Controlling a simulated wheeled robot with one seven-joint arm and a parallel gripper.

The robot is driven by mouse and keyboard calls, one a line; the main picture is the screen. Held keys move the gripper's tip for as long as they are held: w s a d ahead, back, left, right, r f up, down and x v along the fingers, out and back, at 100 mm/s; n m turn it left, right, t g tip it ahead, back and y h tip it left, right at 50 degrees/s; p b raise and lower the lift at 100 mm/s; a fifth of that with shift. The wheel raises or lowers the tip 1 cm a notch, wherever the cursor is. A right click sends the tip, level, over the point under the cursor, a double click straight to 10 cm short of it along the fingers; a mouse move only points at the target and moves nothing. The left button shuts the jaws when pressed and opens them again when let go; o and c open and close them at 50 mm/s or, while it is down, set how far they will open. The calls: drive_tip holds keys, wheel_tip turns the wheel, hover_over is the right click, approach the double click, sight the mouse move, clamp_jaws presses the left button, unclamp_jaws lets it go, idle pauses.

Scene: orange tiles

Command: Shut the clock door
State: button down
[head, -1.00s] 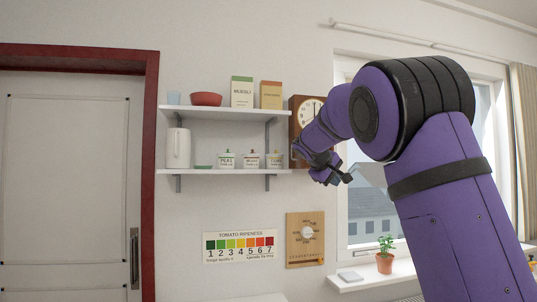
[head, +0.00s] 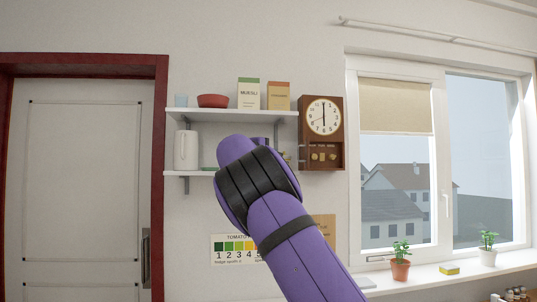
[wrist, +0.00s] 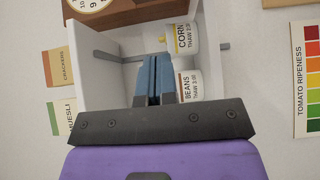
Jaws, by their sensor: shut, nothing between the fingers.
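The wooden clock (head: 304,133) hangs on the wall at the right end of the shelves, with a round white face. Its lower compartment (head: 325,156) shows several brass-coloured parts inside; I cannot make out a separate door leaf or its angle. In the wrist view, part of the clock's brown case (wrist: 140,12) shows at the top, with the face cut off at the corner. My gripper (wrist: 153,60) has its blue fingers shut and empty, in front of the shelf jars and apart from the clock. In the head view my arm hides it.
The upper shelf (head: 230,116) holds a red bowl (head: 213,101) and two boxes. In the wrist view, the corn jar (wrist: 184,40) and beans jar (wrist: 187,86) are close to my fingers. A window (head: 395,160) with potted plants is to the right.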

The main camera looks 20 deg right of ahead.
drive_tip(key=w+d, duration=0.1)
drive_tip(key=d, duration=0.8)
drive_tip(key=shift+d, duration=0.25)
drive_tip(key=shift+d, duration=0.1)
